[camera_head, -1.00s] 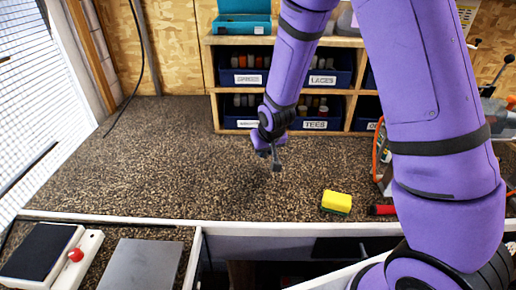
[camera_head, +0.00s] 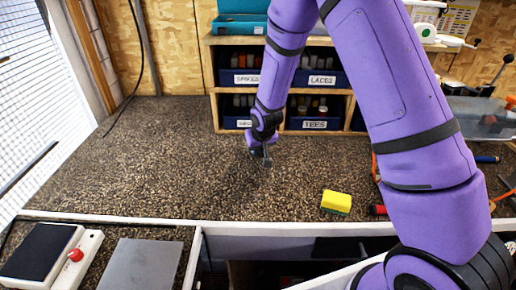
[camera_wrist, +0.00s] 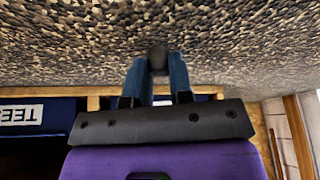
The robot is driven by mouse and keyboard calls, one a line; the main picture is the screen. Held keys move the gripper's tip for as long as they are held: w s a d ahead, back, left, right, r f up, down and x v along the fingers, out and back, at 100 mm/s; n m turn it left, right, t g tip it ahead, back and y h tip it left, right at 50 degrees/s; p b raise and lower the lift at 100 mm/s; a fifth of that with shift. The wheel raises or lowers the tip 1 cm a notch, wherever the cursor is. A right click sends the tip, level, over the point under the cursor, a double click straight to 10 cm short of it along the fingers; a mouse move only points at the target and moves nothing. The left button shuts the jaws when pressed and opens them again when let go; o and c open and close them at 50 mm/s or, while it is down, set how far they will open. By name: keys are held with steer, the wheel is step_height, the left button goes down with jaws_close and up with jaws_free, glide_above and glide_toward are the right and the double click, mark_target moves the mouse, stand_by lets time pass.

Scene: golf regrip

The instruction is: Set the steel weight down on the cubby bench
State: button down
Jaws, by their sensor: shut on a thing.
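My gripper (camera_wrist: 157,72) shows its two dark blue fingers in the wrist view. They are shut on a small dark rounded piece, the steel weight (camera_wrist: 157,55), at their tips. In the head view my gripper (camera_head: 263,157) hangs over the speckled cubby bench (camera_head: 150,160), in front of the cubby shelf. The weight is too small there to tell apart from the fingers. The bench surface also fills the top of the wrist view (camera_wrist: 70,45). I cannot tell whether the weight touches it.
The cubby shelf (camera_head: 284,88) with labelled blue bins stands behind my gripper. A yellow sponge (camera_head: 336,201) lies at the bench's front right, with a red-ended tool (camera_head: 377,210) beside it. The bench's left side is clear. A white front edge (camera_head: 110,217) borders the bench.

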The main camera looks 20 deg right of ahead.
steer(key=c, duration=1)
jaws_free()
steer(key=shift+f, duration=0.1)
steer(key=s+d+v, duration=0.1)
steer(key=d+v, duration=0.2)
steer(key=v, duration=2.1)
steer(key=shift+m+t, duration=0.3)
steer(key=shift+m, duration=0.2)
steer(key=s+d+r, duration=0.2)
steer(key=s+r, duration=0.2)
steer(key=s, duration=0.4)
steer(key=s+d+r, duration=0.2)
steer(key=s+r, duration=0.3)
steer(key=s, duration=0.4)
steer(key=s+d+r, duration=0.2)
steer(key=s+r, duration=0.2)
steer(key=s, duration=0.4)
steer(key=shift+s+r, duration=0.15)
steer(key=shift+s, duration=0.1)
